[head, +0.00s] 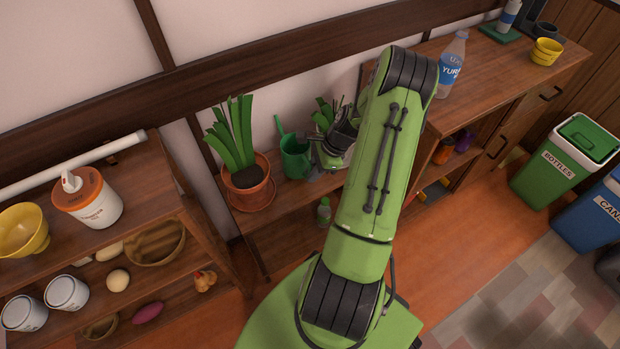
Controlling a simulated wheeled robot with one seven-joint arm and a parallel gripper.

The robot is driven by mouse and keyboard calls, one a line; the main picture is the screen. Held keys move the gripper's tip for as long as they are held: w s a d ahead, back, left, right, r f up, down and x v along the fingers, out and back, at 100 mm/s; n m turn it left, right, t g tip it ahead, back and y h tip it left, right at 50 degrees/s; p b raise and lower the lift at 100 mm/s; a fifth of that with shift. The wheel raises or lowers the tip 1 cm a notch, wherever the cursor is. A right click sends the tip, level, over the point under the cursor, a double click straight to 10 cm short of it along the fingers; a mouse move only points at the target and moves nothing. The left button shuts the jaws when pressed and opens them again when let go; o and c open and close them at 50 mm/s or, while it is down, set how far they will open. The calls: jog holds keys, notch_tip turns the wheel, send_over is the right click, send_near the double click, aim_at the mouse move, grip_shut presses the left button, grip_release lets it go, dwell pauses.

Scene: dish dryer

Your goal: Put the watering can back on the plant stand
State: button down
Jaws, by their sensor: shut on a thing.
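The green watering can (297,160) is at the plant stand (284,205), just right of a potted plant. Its long green spout or handle points up and left. My gripper (324,150) is at the can's right side, shut on it. The fingertips are partly hidden by the gripper body and my arm. The can looks upright, over the stand's top. I cannot tell whether its base touches the wood.
The potted plant (246,185) in a terracotta pot stands close on the left. Another plant (323,110) is behind my gripper. A small green bottle (324,211) sits below the can. A water bottle (452,66) stands on the right cabinet (500,75); a crowded shelf (150,190) is left.

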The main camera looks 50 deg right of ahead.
notch_tip(320, 180, down, 3)
jog(key=shift+r+b, duration=0.1)
jog(key=shift+b, duration=0.3)
jog(key=shift+r, duration=0.15)
jog(key=c, duration=1.1)
grip_release()
